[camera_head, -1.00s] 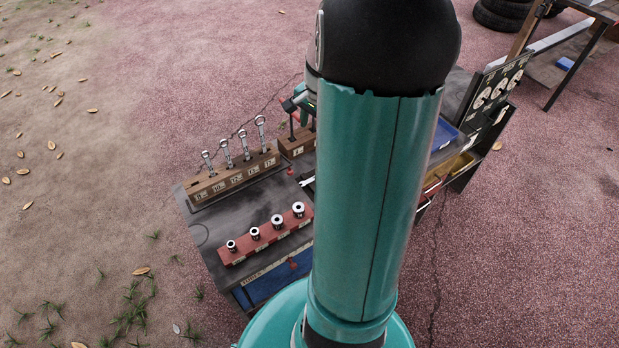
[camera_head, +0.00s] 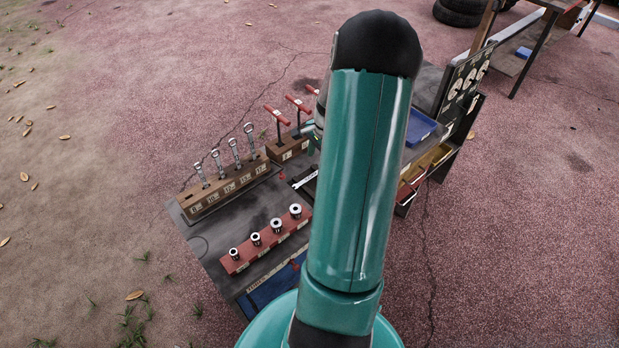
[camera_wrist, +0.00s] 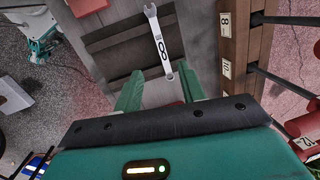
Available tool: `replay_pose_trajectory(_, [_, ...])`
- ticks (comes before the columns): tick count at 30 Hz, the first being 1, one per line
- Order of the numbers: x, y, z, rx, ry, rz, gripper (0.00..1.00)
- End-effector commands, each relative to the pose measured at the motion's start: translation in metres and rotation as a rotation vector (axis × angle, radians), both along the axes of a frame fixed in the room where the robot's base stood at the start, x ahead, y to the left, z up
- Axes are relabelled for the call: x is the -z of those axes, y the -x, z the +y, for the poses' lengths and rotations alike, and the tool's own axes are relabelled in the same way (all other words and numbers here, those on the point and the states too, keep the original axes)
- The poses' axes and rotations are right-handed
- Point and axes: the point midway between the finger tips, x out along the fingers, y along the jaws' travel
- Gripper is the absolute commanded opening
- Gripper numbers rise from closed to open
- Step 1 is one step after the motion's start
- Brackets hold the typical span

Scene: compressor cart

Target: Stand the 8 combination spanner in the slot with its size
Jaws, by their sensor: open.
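The 8 combination spanner (camera_wrist: 163,52) lies on the cart top in the wrist view, its size mark facing up. It also shows in the head view (camera_head: 304,181), partly hidden by my arm. My gripper (camera_wrist: 160,74) is open above it, with one finger on each side of the spanner's near end; they appear not to grip it. The wooden spanner rack (camera_head: 222,193) stands at the cart's left edge with several spanners upright in it. Its leftmost slot appears empty; its labels are too small to read surely.
A block with red T-handles (camera_head: 288,147) stands just beyond the spanner rack; its labels and rods show close on the right in the wrist view (camera_wrist: 240,50). A red rail with sockets (camera_head: 266,240) stands nearer. Bare cart top (camera_head: 240,222) lies between rail and rack.

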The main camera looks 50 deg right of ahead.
Motion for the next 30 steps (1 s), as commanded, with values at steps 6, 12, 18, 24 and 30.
replay_pose_trajectory(6, [0.030, -0.006, 0.003, -0.002, -0.001, 0.000, 0.40])
replay_pose_trajectory(12, [0.047, -0.009, 0.004, -0.003, -0.003, 0.000, 0.40])
replay_pose_trajectory(18, [0.076, -0.015, 0.005, -0.003, -0.002, 0.001, 0.40])
replay_pose_trajectory(24, [0.084, -0.017, 0.006, -0.003, 0.002, -0.001, 0.40])
replay_pose_trajectory(30, [0.084, -0.017, 0.006, -0.003, 0.000, 0.000, 0.24])
